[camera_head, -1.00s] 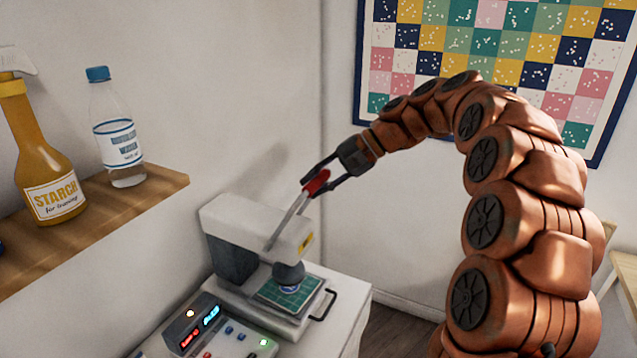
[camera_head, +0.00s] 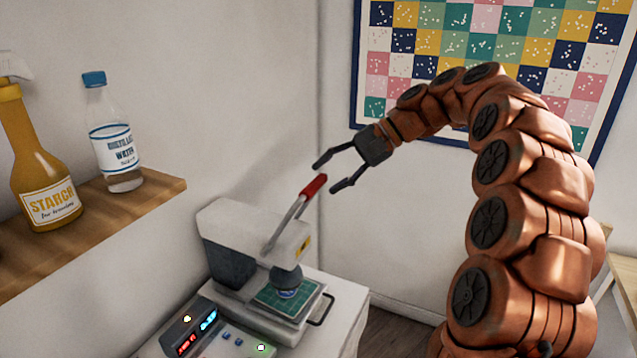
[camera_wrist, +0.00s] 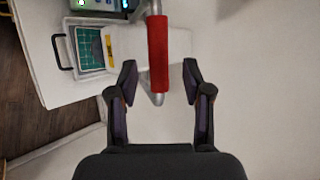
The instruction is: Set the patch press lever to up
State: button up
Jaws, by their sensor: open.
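The patch press (camera_head: 240,245) is a white and grey machine on a white cabinet. Its lever (camera_head: 286,222) is a metal bar with a red grip (camera_head: 314,185), slanting up and to the right. My gripper (camera_head: 333,176) is open, just above and to the right of the red grip. In the wrist view the red grip (camera_wrist: 170,55) shows between and beyond the open fingertips (camera_wrist: 160,80), with no visible contact. A green gridded pad (camera_head: 283,294) lies under the press head (camera_head: 287,278).
A control box (camera_head: 207,332) with lit displays stands in front of the press. A wooden shelf (camera_head: 150,190) on the left wall holds a starch spray bottle (camera_head: 45,165) and a water bottle (camera_head: 112,140). A framed quilt (camera_head: 430,70) hangs behind my arm.

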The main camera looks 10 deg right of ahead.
jog(key=v, duration=0.7)
jog(key=shift+r, duration=0.1)
dwell(0.4)
dwell(0.4)
jog(key=s+a+f+n+g+h, duration=0.1)
jog(key=s+a+f+h, duration=0.1)
jog(key=s+a+f, duration=0.5)
jog(key=s+a+f+n+g+h, duration=0.1)
jog(key=s+a+f+g+h, duration=0.2)
jog(key=s, duration=0.6)
jog(key=s+d+f+n+h, duration=0.2)
jog(key=s+f, duration=0.4)
jog(key=s, duration=0.4)
jog(key=s+d+f+n+h, duration=0.1)
jog(key=s+f+n+h, duration=0.1)
jog(key=s+f, duration=0.5)
jog(key=s+h, duration=0.1)
jog(key=s, duration=0.3)
jog(key=shift+s+d+f, duration=0.2)
jog(key=shift+s+d, duration=0.1)
jog(key=shift+d, duration=0.05)
